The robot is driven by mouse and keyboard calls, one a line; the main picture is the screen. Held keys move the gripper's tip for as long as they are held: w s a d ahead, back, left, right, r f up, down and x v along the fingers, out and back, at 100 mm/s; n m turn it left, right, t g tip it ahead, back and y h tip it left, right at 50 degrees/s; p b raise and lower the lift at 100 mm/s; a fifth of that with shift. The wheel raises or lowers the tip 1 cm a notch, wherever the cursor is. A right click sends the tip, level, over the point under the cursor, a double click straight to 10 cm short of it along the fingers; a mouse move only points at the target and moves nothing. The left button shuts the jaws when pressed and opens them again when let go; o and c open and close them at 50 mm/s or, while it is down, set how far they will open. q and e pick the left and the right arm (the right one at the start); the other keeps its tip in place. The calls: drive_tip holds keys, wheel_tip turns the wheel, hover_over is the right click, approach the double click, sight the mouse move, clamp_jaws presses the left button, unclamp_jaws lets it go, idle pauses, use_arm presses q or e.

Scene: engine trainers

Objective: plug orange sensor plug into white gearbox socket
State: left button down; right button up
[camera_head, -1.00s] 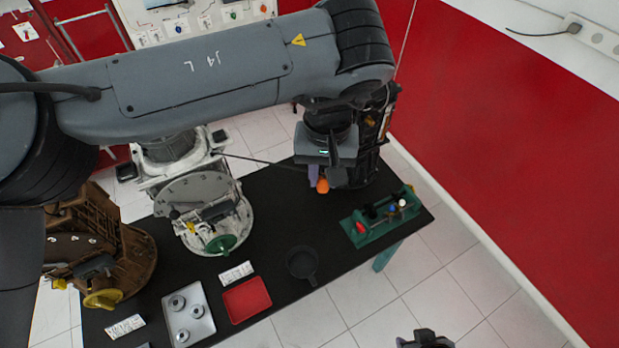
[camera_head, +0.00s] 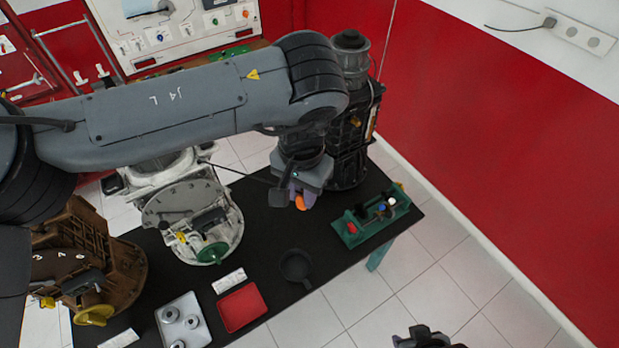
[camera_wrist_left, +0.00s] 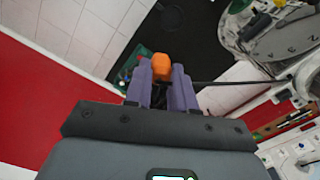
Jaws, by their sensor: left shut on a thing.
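The orange sensor plug (camera_head: 301,203) is held in my left gripper (camera_head: 297,194), above the dark table at the far right of the white gearbox. In the left wrist view the plug (camera_wrist_left: 161,67) sits between the purple fingertips of this gripper (camera_wrist_left: 160,80), which is shut on it. A thin black cable runs from the plug towards the white gearbox (camera_head: 192,205). The gearbox face carries a green disc (camera_head: 212,253) and small yellow parts; I cannot make out which part is the socket. My right gripper (camera_head: 425,340) shows only partly at the bottom edge; its jaws are unclear.
A dark engine (camera_head: 350,145) stands just behind my left gripper. A green stand (camera_head: 350,238) with coloured knobs is at right. A black pan (camera_head: 296,265), red tray (camera_head: 242,307), metal tray (camera_head: 163,312) and brown gearbox (camera_head: 105,265) stand along the front.

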use_arm(q)
drive_tip(key=s+a+f+m, duration=0.2)
drive_tip(key=f+m, duration=0.5)
drive_tip(key=m, duration=0.4)
drive_tip(key=shift+a+f, duration=0.15)
drive_tip(key=shift+a, duration=0.7)
drive_tip(key=shift+s, duration=0.1)
drive_tip(key=shift+f, duration=0.1)
drive_tip(key=w+a+f+n, duration=0.1)
drive_tip(key=a+f+n, duration=0.3)
drive_tip(key=a+n, duration=0.3)
drive_tip(key=w+a+f+n, duration=0.1)
drive_tip(key=a+f+n, duration=0.4)
drive_tip(key=a+n, duration=0.3)
drive_tip(key=shift+a+n, duration=0.2)
drive_tip(key=shift+n, duration=0.7)
